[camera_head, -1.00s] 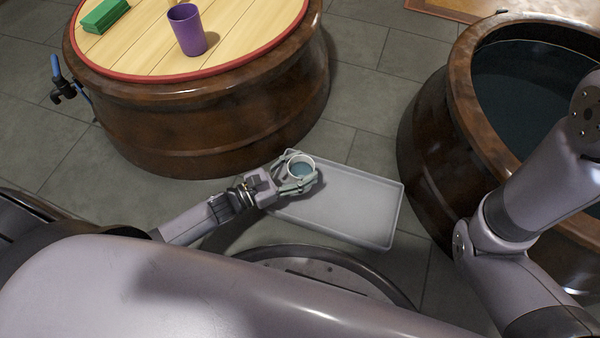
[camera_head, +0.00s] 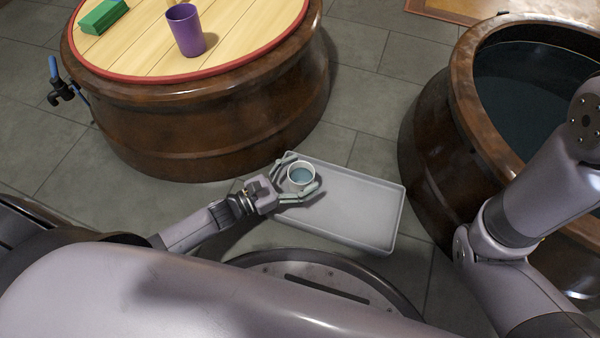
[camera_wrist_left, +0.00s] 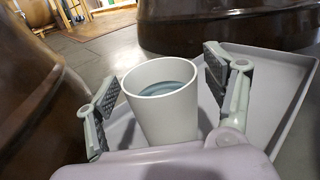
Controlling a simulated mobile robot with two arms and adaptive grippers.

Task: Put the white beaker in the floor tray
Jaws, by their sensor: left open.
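The white beaker (camera_head: 301,174) stands upright at the left end of the grey floor tray (camera_head: 352,212), with a bluish inside. My left gripper (camera_head: 299,174) is open around it, one finger on each side. In the left wrist view the beaker (camera_wrist_left: 163,104) is between the spread fingers (camera_wrist_left: 163,95), with gaps showing on both sides. The tray (camera_wrist_left: 282,85) shows behind and beside it. The beaker's base is hidden in that view. My right arm shows at the right of the head view, but its gripper is out of the picture.
A round wooden tub (camera_head: 200,125) with a plank top stands at the upper left, bearing a purple cup (camera_head: 186,31) and a green block (camera_head: 104,16). A second tub (camera_head: 428,140) with dark liquid is at the right. Most of the tray is bare.

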